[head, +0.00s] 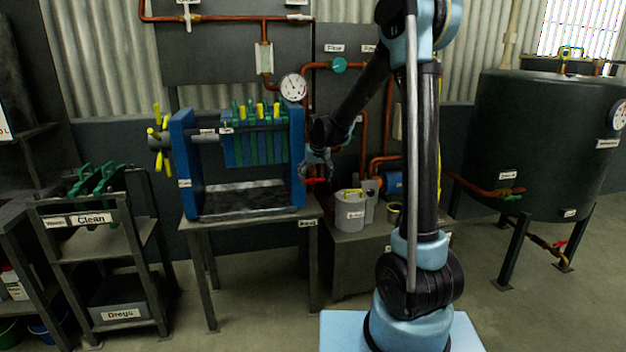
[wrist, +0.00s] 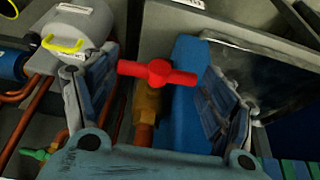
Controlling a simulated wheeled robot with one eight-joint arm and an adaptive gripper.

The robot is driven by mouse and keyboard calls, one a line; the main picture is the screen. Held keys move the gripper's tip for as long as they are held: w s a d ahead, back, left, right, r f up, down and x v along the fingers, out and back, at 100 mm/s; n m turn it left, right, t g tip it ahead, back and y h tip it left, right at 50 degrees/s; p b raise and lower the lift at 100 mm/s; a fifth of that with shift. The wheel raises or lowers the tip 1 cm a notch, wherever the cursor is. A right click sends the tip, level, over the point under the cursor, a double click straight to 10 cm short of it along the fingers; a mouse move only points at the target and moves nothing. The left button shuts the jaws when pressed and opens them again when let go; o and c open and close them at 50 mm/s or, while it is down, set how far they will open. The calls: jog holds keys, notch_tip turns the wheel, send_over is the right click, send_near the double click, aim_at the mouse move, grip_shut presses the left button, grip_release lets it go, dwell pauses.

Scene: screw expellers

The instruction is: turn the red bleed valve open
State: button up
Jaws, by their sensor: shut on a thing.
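The red bleed valve (wrist: 157,73) is a red T-shaped handle on a brass body (wrist: 147,103), in the middle of the wrist view beside a blue frame. In the head view the red handle (head: 316,181) shows just under my gripper (head: 318,168), at the right end of the blue press. My gripper's two fingers (wrist: 155,90) stand at either end of the handle in the wrist view, and it is shut on the handle. The handle lies crosswise between the fingers. Exact finger contact is hard to see.
The blue filter press (head: 182,165) stands on a table left of my gripper. A grey container with a yellow handle (head: 350,212) and copper pipes (head: 365,130) are close by on the right. A large dark tank (head: 540,140) stands far right. Open floor lies in front.

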aim_at(311, 181)
jog(key=shift+s+a+f+n+t+h, duration=0.1)
jog(key=shift+a+n+t+h, duration=0.2)
jog(key=shift+h, duration=0.75)
jog(key=shift+a+f+n+t+h, duration=0.1)
jog(key=shift+a+n+t+h, duration=0.2)
jog(key=shift+h, duration=0.75)
jog(key=shift+c, duration=0.3)
jog(key=h, duration=0.1)
jog(key=t+h, duration=0.1)
jog(key=h, duration=0.2)
jog(key=shift+s+a+f+n+t, duration=0.15)
jog(key=shift+a+f+n+t, duration=0.15)
jog(key=shift+a+n, duration=0.1)
jog(key=t+h, duration=0.1)
jog(key=h, duration=0.1)
jog(key=f+n+h, duration=0.1)
jog(key=shift+s+a+t+h, duration=0.1)
jog(key=shift+a+t+h, duration=0.1)
jog(key=shift+t+h, duration=0.2)
jog(key=shift+c, duration=0.3)
jog(key=shift+o, duration=0.2)
jog(key=shift+d+f+n+t+h, duration=0.1)
jog(key=shift+f+n+t+h, duration=0.2)
jog(key=shift+t+h, duration=0.35)
jog(key=shift+f+n+t+h, duration=0.15)
jog(key=shift+n+t+h, duration=0.25)
jog(key=shift+h, duration=0.55)
jog(key=o, duration=1.1)
jog(key=shift+r, duration=0.1)
